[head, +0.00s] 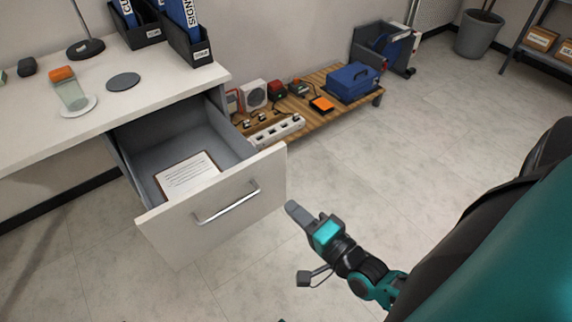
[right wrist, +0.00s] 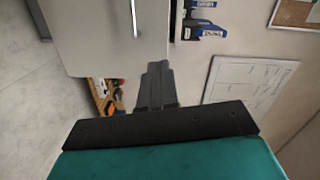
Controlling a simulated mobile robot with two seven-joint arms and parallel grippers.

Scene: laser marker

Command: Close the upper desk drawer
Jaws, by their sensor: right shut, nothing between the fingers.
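The upper desk drawer (head: 270,175) is pulled far out of the white desk (head: 45,140) in the head view. Its white front carries a silver bar handle (head: 226,202), and a paper on a clipboard (head: 188,176) lies inside. My right gripper (head: 292,210) is shut and empty, just to the right of the drawer front, apart from the handle. In the right wrist view the gripper's shut fingers (right wrist: 159,75) point toward the lower edge of the drawer front (right wrist: 95,40); whether they touch it I cannot tell. My left gripper is not in view.
A low wooden shelf (head: 330,112) with a blue toolbox (head: 352,82) and a power strip (head: 277,131) stands behind the drawer, along the wall. An orange-capped bottle (head: 70,90) stands on the desk. The floor right of the drawer is clear.

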